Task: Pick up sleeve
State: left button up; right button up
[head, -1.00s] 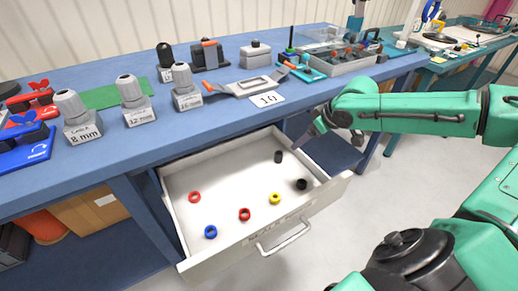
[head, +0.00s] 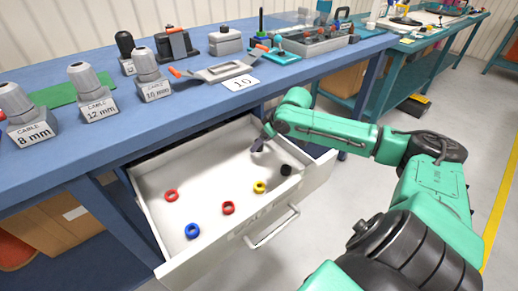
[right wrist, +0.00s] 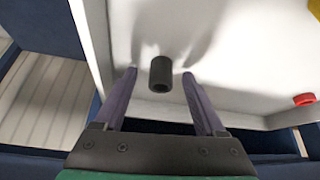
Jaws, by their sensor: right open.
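The sleeve is a short black hollow cylinder (right wrist: 161,74) standing or lying on the white floor of the open drawer (head: 160,222); in the head view my right gripper covers it. My right gripper (head: 257,146) reaches down into the drawer's far right part. In the right wrist view its two fingers (right wrist: 159,84) are open, with the sleeve between the fingertips and a gap on each side. My left gripper is not in view.
The drawer also holds a blue ring (head: 192,230), two red rings (head: 228,207), a yellow ring (head: 260,187) and a black ring (head: 286,170). Drawer walls stand close around the gripper. Above, the blue bench (head: 130,128) carries cable blocks and tools.

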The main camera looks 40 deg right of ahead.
jog(key=shift+w+f, duration=0.25)
jog(key=shift+a, duration=0.1)
grip_shut()
jog(key=shift+r, duration=0.15)
